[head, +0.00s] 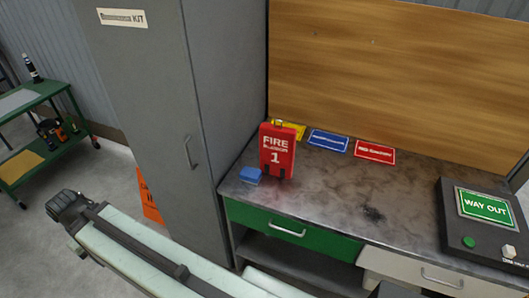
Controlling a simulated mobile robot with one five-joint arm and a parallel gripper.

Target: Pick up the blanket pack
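A red pack (276,152) marked "FIRE", with a smaller line I cannot read clearly and a "1", stands upright on the grey bench top (330,190), near its left end. It looks like the blanket pack. Two dark tabs or feet show at its bottom. My gripper (66,207) is at the lower left, at the end of my pale arm, well to the left of the pack and apart from it. The fingers are small and dark, and I cannot tell whether they are open.
A blue block (251,175) sits beside the pack's lower left. Yellow (290,130), blue (328,141) and red (375,151) cards lie behind. A tall grey cabinet (160,90) stands left of the bench. A "WAY OUT" box (485,225) is at right. A green cart (40,155) stands far left.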

